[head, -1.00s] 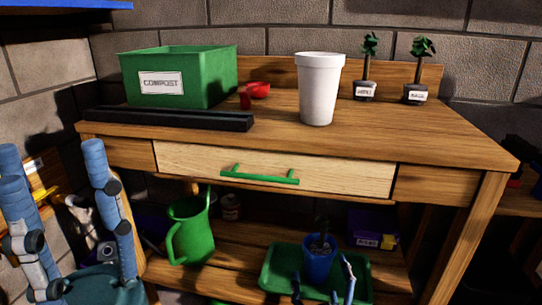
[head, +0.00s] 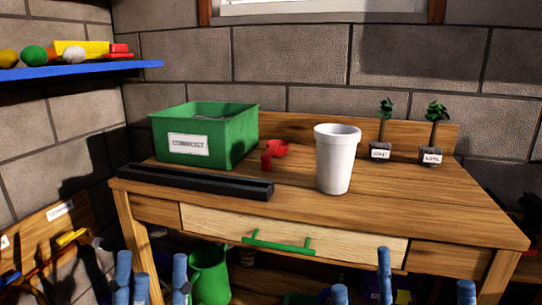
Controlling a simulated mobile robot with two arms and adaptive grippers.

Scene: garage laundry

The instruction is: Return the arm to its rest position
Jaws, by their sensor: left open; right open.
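My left gripper (head: 150,274) shows at the bottom left, its blue fingers pointing up and apart, with nothing between them. My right gripper (head: 408,284) shows at the bottom right, its blue fingers spread and empty. Both are in front of the wooden workbench (head: 430,218) and below its top. The rest of both arms is outside the frame.
On the bench stand a green compost bin (head: 228,136), a black tray (head: 190,188), a red scoop (head: 275,153), a white cup (head: 335,165) and two labelled seedlings (head: 380,152). The drawer (head: 215,224) is shut. A green watering can (head: 210,276) sits below. A blue shelf (head: 90,69) is at left.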

